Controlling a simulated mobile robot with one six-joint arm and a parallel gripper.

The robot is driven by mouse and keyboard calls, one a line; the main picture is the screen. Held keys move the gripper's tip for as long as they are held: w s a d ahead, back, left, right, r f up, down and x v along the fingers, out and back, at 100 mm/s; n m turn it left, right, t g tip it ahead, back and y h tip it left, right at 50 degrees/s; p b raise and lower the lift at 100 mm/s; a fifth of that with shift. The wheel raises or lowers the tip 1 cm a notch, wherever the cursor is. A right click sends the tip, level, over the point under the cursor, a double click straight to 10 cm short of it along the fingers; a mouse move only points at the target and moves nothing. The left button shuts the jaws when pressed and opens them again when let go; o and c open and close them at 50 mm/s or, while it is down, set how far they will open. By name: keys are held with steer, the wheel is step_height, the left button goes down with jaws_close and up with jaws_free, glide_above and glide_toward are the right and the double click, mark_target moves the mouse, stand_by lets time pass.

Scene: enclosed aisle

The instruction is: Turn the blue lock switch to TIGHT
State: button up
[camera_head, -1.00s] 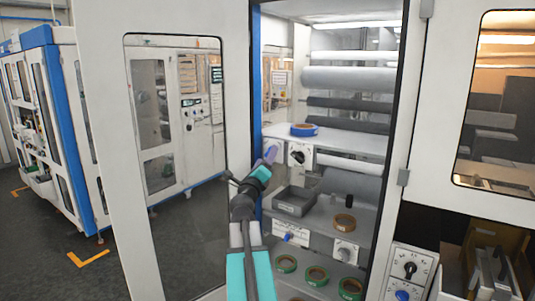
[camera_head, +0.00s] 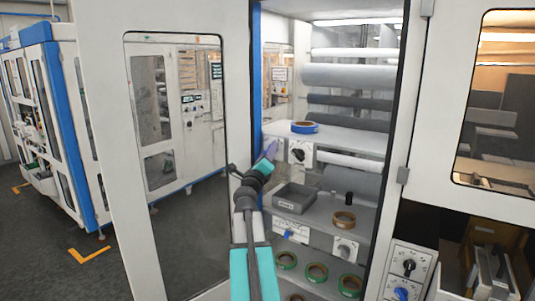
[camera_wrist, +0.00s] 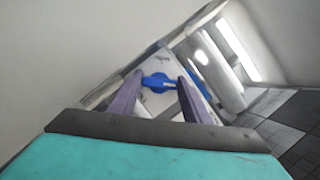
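A blue switch (camera_wrist: 158,81) on a white panel shows in the wrist view, with small dark lettering beside it that I cannot read. My gripper (camera_wrist: 160,86) is open, with one purple finger on each side of the switch in the picture. I cannot tell whether the fingertips touch it. In the head view my gripper (camera_head: 270,150) is at the upper left of the cabinet opening, in front of the switch panel there, and largely hides the switch.
A black knob (camera_head: 298,152) sits just right of my gripper. Below are a grey bin (camera_head: 294,198), another blue switch (camera_head: 289,234) and a tape roll (camera_head: 344,219). A blue tape roll (camera_head: 304,128) lies on the shelf above. The open glass door (camera_head: 175,240) stands left of my arm.

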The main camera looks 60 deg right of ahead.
steer(key=shift+r+n+t+y+p, duration=0.15)
steer(key=shift+n+y+p, duration=0.3)
steer(key=shift+n, duration=0.55)
steer(key=shift+f+n+t+y+p, duration=0.1)
steer(key=shift+n+t+y+p, duration=0.15)
steer(key=shift+n+p, duration=0.6)
steer(key=shift+r+n+y, duration=0.1)
steer(key=shift+n+y, duration=0.45)
steer(key=shift+n, duration=0.95)
steer(key=shift+r+n+y, duration=0.1)
steer(key=shift+n+y, duration=0.45)
steer(key=shift+n, duration=0.9)
steer(key=shift+f+n, duration=0.1)
steer(key=shift+n, duration=0.2)
steer(key=shift+n+g+y, duration=0.65)
steer(key=shift+n, duration=1.1)
steer(key=shift+n+g+y, duration=0.65)
steer(key=shift+n, duration=1.1)
steer(key=o, duration=1)
steer(key=shift+o, duration=0.4)
